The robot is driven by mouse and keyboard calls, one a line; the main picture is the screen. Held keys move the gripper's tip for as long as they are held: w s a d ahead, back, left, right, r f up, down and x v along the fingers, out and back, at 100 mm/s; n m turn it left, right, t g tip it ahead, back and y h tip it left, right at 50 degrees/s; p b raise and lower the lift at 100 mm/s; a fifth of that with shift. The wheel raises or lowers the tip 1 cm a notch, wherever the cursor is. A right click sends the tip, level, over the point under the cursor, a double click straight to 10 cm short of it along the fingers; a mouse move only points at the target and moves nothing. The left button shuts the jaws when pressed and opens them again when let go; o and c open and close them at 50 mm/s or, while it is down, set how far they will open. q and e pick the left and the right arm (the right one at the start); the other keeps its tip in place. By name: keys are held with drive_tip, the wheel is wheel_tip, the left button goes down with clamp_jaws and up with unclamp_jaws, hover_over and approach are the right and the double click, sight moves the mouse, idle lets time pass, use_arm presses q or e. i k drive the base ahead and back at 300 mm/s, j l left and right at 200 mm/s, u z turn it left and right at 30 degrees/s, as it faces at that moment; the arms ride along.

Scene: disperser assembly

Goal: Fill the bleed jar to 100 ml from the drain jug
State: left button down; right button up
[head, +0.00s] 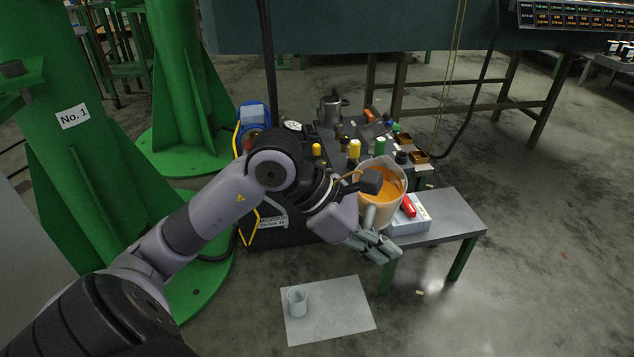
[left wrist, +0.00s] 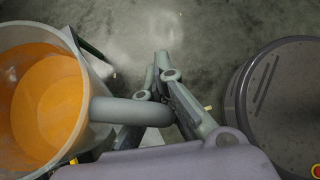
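The drain jug (head: 398,212) is a translucent jug with orange liquid inside, by the left end of the small grey bench. It also fills the left of the left wrist view (left wrist: 98,60), where its rounded handle (left wrist: 118,111) reaches my fingers. My left gripper (head: 380,250) is shut on this handle; the fingers are close together in the left wrist view (left wrist: 168,75). The jug looks roughly upright; I cannot tell whether its base touches the bench. The bleed jar (head: 298,303) is a small clear jar standing upright on a pale mat; it looks empty. My right gripper is out of view.
The mat (head: 345,310) lies on the floor, mostly bare. The grey bench (head: 455,215) carries a light box (head: 412,222) with a red item. Green columns (head: 75,150) stand left. Floor right is open.

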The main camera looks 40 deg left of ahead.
sight(297, 295)
drive_tip(key=i+l+u, duration=0.1)
drive_tip(key=i+l, duration=0.15)
drive_tip(key=l, duration=0.15)
drive_tip(key=i+l+u, duration=0.15)
drive_tip(key=l, duration=0.25)
drive_tip(key=u, duration=1.05)
drive_tip(key=i+l, duration=0.05)
